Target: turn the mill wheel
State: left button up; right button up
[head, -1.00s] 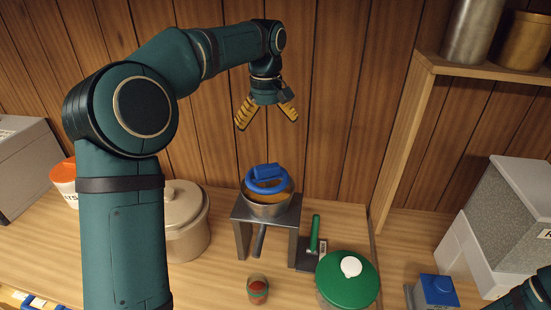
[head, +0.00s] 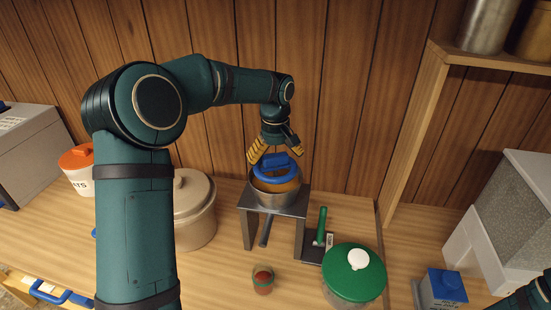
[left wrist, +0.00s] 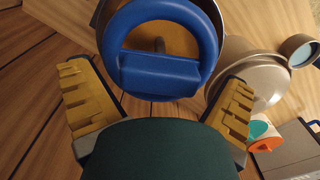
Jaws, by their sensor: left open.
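The mill wheel (head: 268,169) is a blue ring with a thick blue bar, on top of a metal mill bowl (head: 276,196). The mill stands on a small grey metal stand (head: 300,207), with a dark spout or handle below it. My left gripper (head: 276,155) is open right above the wheel, pointing down, with yellow fingers apart. In the left wrist view the wheel (left wrist: 160,76) lies ahead of and between the open fingers (left wrist: 158,108); I cannot tell if they touch it. Of my right arm, only a dark piece shows at the lower right corner; its gripper is out of frame.
A beige lidded pot (head: 194,208) stands left of the stand. A small jar with red contents (head: 263,280), a green-handled tool (head: 320,226) and a green-lidded pot (head: 354,274) stand in front and right. A wooden shelf post (head: 408,140) rises at right.

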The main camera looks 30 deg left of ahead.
pick_arm(q)
jog(key=shift+f, duration=0.1)
jog(key=c, duration=1.1)
pick_arm(e)
jog(key=shift+r, duration=0.15)
pick_arm(q)
jog(key=shift+o, duration=0.2)
jog(key=m, duration=0.1)
jog(key=m+p, duration=0.1)
jog(key=m, duration=0.1)
jog(key=m+p, duration=0.1)
jog(key=shift+r+m, duration=0.25)
jog(key=shift+m, duration=0.05)
pick_arm(e)
notch_tip(320, 180, up, 2)
jog(key=shift+d+r, duration=0.1)
pick_arm(q)
jog(key=m+p, duration=0.2)
jog(key=m, duration=0.3)
jog(key=m+p, duration=0.1)
jog(key=m, duration=0.4)
jog(key=shift+f, duration=0.1)
jog(key=m, duration=0.4)
jog(key=shift+p, duration=0.4)
pick_arm(e)
notch_tip(320, 180, up, 4)
jog(key=shift+f, duration=0.15)
pick_arm(q)
jog(key=shift+m, duration=0.3)
